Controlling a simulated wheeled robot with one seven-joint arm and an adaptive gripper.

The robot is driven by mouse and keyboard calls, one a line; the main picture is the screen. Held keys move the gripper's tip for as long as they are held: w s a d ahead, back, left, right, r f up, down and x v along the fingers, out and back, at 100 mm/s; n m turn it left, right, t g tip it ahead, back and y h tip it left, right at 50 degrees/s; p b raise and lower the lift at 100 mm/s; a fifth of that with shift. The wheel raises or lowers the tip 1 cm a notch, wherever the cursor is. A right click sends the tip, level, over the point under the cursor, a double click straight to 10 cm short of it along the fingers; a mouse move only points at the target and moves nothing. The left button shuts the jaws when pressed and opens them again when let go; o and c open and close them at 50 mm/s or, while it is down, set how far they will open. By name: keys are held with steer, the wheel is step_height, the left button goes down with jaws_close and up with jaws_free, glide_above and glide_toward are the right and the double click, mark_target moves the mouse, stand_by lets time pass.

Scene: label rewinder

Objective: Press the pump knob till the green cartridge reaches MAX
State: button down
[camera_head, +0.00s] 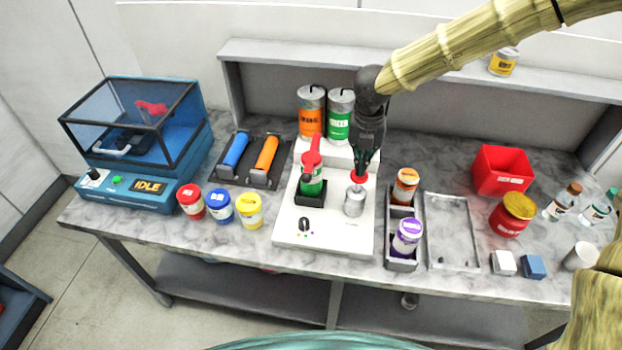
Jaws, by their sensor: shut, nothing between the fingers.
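The pump (354,203) is a silver cylinder on the right of the white station (330,238). Its red knob (358,179) is on top. The green cartridge (312,187) stands upright in a black holder left of the pump, with a red part on top. Its fill level and any MAX mark are too small to read. My gripper (362,169) points down, shut and empty, right over the red knob. I cannot tell whether the fingertips touch the knob. My gripper and wrist hide part of the station behind it.
Orange (311,112) and green (341,117) cans stand at the station's back. A small black selector (304,223) is at its front. A grey rack with an orange-labelled jar (405,187) and a purple-labelled jar (406,238) stands close on the right.

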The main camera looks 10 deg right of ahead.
steer(key=shift+f+b, duration=0.65)
steer(key=shift+f, duration=1.35)
steer(key=shift+r, duration=0.1)
steer(key=shift+r+p, duration=0.9)
steer(key=shift+r, duration=1.05)
steer(key=shift+r, duration=0.15)
step_height(320, 180, up, 6)
steer(key=shift+f, duration=0.15)
